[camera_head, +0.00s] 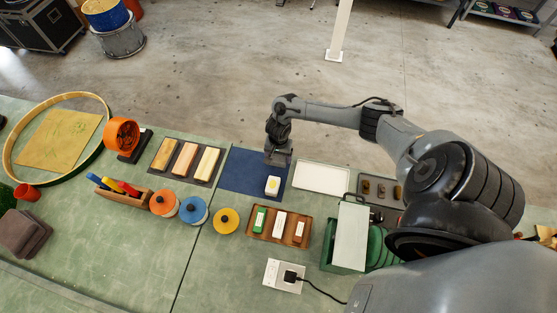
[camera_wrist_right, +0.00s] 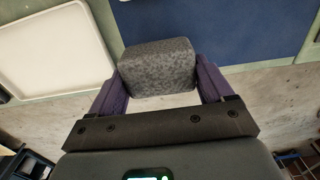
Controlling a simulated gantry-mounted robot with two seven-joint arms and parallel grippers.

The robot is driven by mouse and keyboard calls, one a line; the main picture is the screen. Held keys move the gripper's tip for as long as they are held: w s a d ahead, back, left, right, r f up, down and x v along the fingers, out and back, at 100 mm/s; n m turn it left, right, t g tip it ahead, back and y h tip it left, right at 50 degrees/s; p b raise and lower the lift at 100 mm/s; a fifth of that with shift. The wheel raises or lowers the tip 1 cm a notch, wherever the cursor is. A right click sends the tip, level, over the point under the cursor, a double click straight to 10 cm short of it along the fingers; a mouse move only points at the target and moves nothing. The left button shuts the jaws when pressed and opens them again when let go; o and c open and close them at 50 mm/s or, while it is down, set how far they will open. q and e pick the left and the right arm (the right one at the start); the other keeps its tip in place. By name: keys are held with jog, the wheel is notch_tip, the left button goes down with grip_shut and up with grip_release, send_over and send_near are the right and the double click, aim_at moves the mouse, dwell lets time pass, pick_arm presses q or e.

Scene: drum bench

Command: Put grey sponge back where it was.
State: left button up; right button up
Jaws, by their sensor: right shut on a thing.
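The grey sponge (camera_wrist_right: 157,67) is a speckled block between the two purple fingers of my right gripper (camera_wrist_right: 160,85) in the wrist view. The gripper is shut on it. In the head view my right gripper (camera_head: 278,157) hangs over the far right part of the dark blue mat (camera_head: 240,172); the sponge is hard to tell from the gripper there. The blue mat also shows beyond the sponge in the wrist view (camera_wrist_right: 225,30). I cannot tell how high the sponge is above the mat. My left gripper is not in view.
An empty white tray (camera_head: 321,177) lies to the right. A wooden tray (camera_head: 267,237) with blocks is nearer. The mat's left part is clear.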

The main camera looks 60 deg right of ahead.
aim_at(278, 160)
jog(key=shift+f+b, duration=0.3)
jog(key=shift+f, duration=1.45)
jog(key=o, duration=0.8)
jog(key=shift+f, duration=0.1)
